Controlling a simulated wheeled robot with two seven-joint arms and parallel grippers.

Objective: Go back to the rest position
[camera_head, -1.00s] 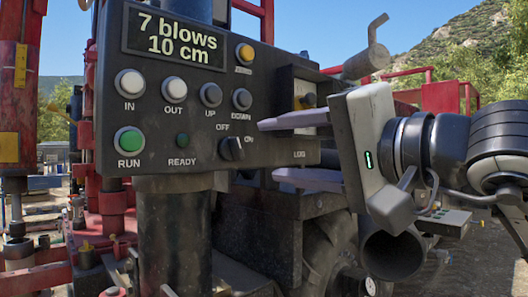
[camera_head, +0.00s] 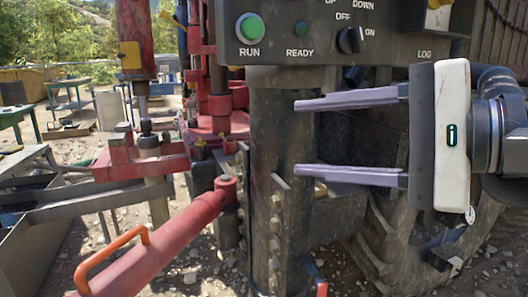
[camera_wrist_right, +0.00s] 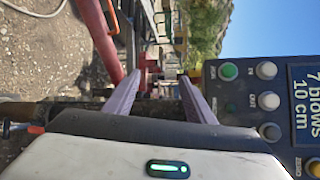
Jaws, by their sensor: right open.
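My right gripper (camera_head: 300,137) is open and empty, its two pale purple fingers apart and pointing left in the head view. It is below the dark control panel (camera_head: 390,45), in front of the dark vertical column (camera_head: 277,190). In the right wrist view its fingers (camera_wrist_right: 152,85) also show with nothing between them. That view shows the panel (camera_wrist_right: 240,95) at the right, with the display reading "7 blows 10 cm". The rotary switch (camera_head: 350,40) points toward ON. My left gripper is not in view.
A red pipe with an orange handle (camera_head: 150,250) slants across the lower left. A large tyre (camera_head: 395,235) is below the gripper. Red machinery (camera_head: 140,160) stands left of the column. Tables (camera_head: 75,100) and a grey tank (camera_head: 40,240) are at the far left, over gravel.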

